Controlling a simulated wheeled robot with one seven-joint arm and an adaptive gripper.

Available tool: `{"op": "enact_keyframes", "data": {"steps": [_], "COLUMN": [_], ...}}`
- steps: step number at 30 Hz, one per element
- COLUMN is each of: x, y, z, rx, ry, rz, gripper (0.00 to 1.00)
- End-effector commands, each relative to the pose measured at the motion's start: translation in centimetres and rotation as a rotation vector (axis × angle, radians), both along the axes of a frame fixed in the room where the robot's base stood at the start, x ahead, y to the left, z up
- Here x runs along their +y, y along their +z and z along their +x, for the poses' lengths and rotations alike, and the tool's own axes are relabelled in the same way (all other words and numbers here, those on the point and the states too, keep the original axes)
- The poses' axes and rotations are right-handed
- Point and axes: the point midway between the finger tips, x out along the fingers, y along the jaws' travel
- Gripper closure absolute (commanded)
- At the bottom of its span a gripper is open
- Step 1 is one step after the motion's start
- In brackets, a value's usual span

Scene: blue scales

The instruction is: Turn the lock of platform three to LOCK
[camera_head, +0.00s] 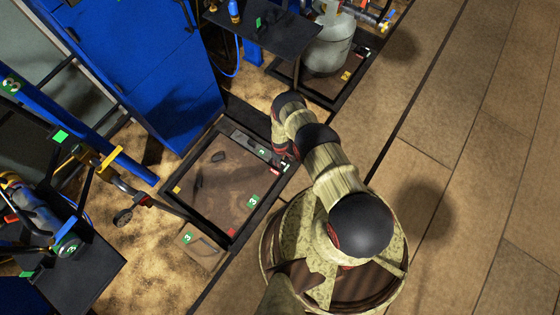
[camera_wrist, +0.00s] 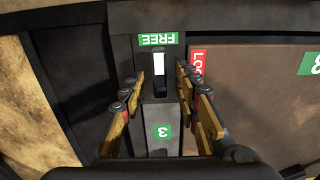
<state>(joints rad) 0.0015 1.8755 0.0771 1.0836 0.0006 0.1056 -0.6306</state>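Platform three (camera_head: 213,203) is a brown plate in a black frame in the head view. In the wrist view, its lock is a small black lever with a white stripe (camera_wrist: 159,64). The lever lines up with the green FREE label (camera_wrist: 158,39). The red LOCK label (camera_wrist: 197,62) is to its right, partly hidden by a finger. A grey block with a green 3 label (camera_wrist: 162,131) is below the lever. My gripper (camera_wrist: 160,82) is open, one finger on each side of the lever, with gaps on both sides. In the head view my arm hides most of the gripper.
A second platform with a grey tank (camera_head: 329,45) stands behind. A blue cabinet (camera_head: 150,55) is at the upper left. A black stand with tools (camera_head: 85,265) is at the lower left. The tiled floor (camera_head: 480,180) on the right is clear.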

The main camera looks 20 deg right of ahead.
Motion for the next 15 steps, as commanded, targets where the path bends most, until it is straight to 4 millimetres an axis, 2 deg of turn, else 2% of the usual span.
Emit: {"op": "enact_keyframes", "data": {"steps": [8,15], "x": [0.00,0.00], "y": [-0.06,-0.06], "z": [0.04,0.02], "rx": [0.000,0.000], "ry": [0.000,0.000], "rz": [0.000,0.000], "gripper": [0.69,0.82]}}
